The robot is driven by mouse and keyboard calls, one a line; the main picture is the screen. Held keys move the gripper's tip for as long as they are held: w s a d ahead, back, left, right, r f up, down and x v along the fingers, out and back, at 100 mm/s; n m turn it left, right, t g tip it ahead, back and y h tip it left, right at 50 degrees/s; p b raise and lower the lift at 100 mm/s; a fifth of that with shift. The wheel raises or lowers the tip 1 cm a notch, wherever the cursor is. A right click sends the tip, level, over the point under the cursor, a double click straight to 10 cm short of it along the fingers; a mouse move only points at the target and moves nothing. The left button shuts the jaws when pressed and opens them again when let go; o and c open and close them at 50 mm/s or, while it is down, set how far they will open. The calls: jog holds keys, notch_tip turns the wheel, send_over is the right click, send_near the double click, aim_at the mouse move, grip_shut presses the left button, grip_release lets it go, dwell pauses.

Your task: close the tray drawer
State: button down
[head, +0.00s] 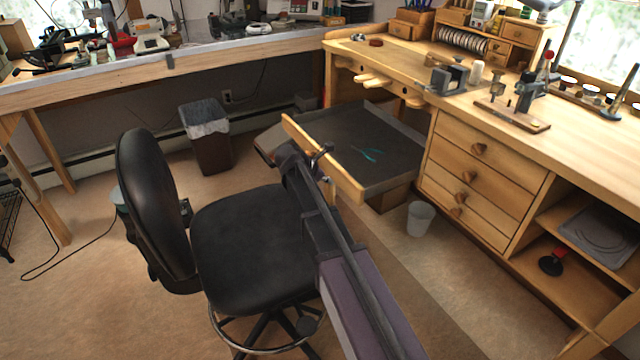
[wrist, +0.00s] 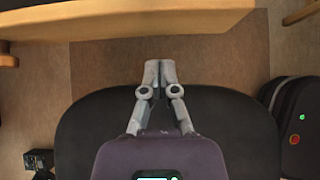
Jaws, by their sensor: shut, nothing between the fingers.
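The tray drawer (head: 385,145) is pulled out from under the wooden workbench in the head view. It has a dark flat bottom with a small teal mark, and a light wooden front board (head: 345,180) faces the chair. My gripper (head: 322,150) is by that board, and my arm hides part of the board. In the wrist view my gripper (wrist: 160,66) is shut and empty, with its fingertips close together. A wooden edge, apparently the drawer's front board (wrist: 150,24), crosses the top of that view, apart from the fingertips in the picture.
A black office chair (head: 245,235) stands under my arm; its seat (wrist: 90,130) also fills the lower wrist view. The workbench (head: 480,105) has closed drawers (head: 475,175) at right. A small bin (head: 420,218) and a lined trash can (head: 207,145) stand on the floor.

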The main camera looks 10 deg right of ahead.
aim_at(344, 180)
jog(key=shift+w+d, duration=0.3)
jog(key=shift+d, duration=0.6)
jog(key=shift+w+d, duration=0.3)
jog(key=shift+d, duration=0.6)
